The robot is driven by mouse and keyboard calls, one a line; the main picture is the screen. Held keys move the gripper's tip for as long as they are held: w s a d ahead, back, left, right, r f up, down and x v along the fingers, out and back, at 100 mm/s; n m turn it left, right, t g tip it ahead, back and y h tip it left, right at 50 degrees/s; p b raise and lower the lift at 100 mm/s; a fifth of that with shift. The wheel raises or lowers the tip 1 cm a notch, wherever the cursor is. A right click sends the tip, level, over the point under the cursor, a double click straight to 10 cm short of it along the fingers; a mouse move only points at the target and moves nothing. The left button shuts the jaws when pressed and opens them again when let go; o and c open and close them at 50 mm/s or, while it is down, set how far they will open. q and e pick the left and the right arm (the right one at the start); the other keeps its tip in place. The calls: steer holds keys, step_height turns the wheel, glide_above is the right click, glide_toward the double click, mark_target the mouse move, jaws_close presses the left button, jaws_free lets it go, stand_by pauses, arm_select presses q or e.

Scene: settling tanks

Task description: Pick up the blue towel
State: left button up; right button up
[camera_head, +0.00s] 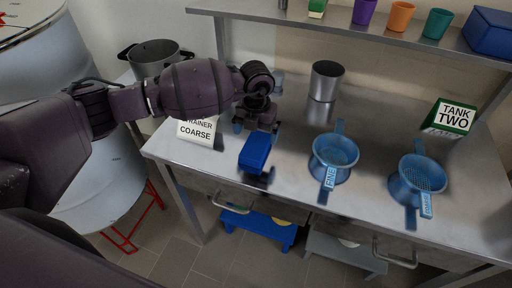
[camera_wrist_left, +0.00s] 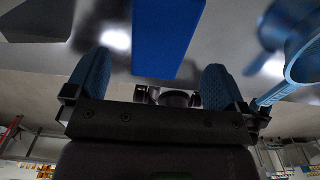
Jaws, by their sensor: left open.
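The blue towel (camera_head: 255,152) is a folded blue block on the steel table near its front edge. It also shows in the left wrist view (camera_wrist_left: 167,35), at the top centre. My left gripper (camera_head: 257,128) is just behind the towel, on its far side in the head view. In the wrist view its two blue fingers (camera_wrist_left: 157,78) are spread wide, with the towel's near end lined up between them. The gripper is open and holds nothing. My right gripper is not in view.
A "coarse" strainer sign (camera_head: 199,131) stands left of the towel. A blue "fine" strainer (camera_head: 334,158) and another blue strainer (camera_head: 419,181) stand to the right. A steel cup (camera_head: 324,81) is behind. The shelf (camera_head: 400,38) holds cups and a blue box (camera_head: 492,34).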

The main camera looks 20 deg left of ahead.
arm_select(q)
steer(key=shift+f, duration=0.55)
step_height(320, 180, down, 3)
steer(key=shift+f, duration=0.6)
steer(key=shift+c, duration=1.4)
steer(key=c, duration=0.7)
steer(key=shift+r, duration=0.35)
step_height(320, 180, up, 9)
steer(key=shift+f+p, duration=0.1)
steer(key=shift+p, duration=0.2)
step_height(320, 180, up, 10)
glide_above(256, 144)
steer(key=shift+r, duration=0.3)
steer(key=o, duration=0.4)
steer(key=shift+c, duration=1.5)
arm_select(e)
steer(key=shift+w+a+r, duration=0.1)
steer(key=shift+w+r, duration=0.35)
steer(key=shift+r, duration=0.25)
